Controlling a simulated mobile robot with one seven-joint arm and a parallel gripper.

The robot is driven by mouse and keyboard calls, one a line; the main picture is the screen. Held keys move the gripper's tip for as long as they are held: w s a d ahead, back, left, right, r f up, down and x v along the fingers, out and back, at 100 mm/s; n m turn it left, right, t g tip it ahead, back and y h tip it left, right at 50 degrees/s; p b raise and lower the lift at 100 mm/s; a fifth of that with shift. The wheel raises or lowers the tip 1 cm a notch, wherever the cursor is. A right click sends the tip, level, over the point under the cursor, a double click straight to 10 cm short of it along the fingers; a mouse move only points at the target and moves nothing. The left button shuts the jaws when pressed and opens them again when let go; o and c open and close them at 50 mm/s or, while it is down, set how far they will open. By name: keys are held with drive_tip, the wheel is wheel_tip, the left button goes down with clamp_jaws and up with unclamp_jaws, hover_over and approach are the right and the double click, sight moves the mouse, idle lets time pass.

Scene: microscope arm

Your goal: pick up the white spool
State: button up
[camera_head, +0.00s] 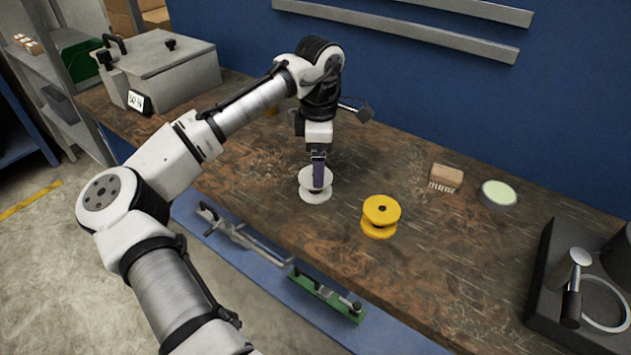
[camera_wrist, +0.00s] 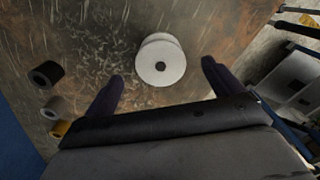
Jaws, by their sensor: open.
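I cannot tell exactly how high the fingertips are above the spool.
A yellow spool (camera_head: 380,216) stands to the right of the white one. A brush (camera_head: 445,178) and a round pale-topped tin (camera_head: 498,195) lie further right. A grey box (camera_head: 165,70) stands at the back left. In the wrist view, several small rolls (camera_wrist: 47,74) lie at the left.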

drive_tip(key=shift+f+p, duration=0.7)
drive_tip(key=shift+f, duration=2.05)
drive_tip(key=shift+c, duration=0.4)
drive_tip(key=c, duration=0.9)
drive_tip(key=shift+c, duration=0.5)
drive_tip(key=shift+r, duration=0.15)
